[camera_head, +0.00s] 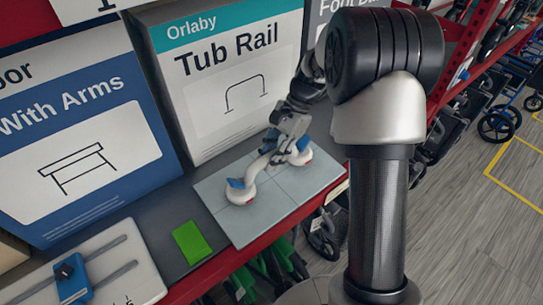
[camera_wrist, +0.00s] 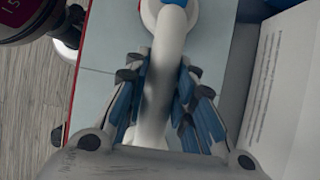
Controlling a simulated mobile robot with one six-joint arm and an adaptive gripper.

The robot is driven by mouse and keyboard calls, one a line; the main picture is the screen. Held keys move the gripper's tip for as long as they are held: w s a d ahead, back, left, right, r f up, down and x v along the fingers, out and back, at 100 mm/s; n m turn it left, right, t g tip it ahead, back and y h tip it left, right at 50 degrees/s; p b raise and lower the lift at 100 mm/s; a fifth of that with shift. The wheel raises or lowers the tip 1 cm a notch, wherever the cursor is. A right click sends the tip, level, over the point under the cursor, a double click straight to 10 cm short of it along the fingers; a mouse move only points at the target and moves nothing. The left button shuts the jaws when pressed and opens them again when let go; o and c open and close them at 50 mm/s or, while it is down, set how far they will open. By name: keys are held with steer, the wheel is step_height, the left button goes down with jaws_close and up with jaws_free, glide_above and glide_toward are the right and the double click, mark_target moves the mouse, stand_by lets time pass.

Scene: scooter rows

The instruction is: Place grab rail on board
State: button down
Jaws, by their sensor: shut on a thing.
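The white grab rail (camera_head: 247,188) has round end flanges and blue levers. It lies along the grey tiled board (camera_head: 290,208) on the shelf, with both ends over the tiles. I cannot tell whether both ends touch the tiles. My gripper (camera_head: 287,148) is shut on the bar from above, nearer its far end in the head view. In the wrist view the blue-padded fingers (camera_wrist: 160,80) stand on both sides of the bar (camera_wrist: 167,58). One flange shows at the top, and the other end is mostly hidden by my gripper.
The Tub Rail box (camera_head: 235,85) stands close behind the board. A green pad (camera_head: 191,242) lies to its left, then a white panel (camera_head: 125,270) with a blue clamp-like part (camera_head: 72,280).

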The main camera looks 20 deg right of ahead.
steer(key=shift+f, duration=0.5)
steer(key=c, duration=1.3)
jaws_free()
steer(key=shift+c, duration=0.2)
steer(key=shift+r, duration=0.3)
steer(key=p+v, duration=0.2)
steer(key=v, duration=1)
steer(key=shift+r+p, duration=0.25)
steer(key=shift+p, duration=0.1)
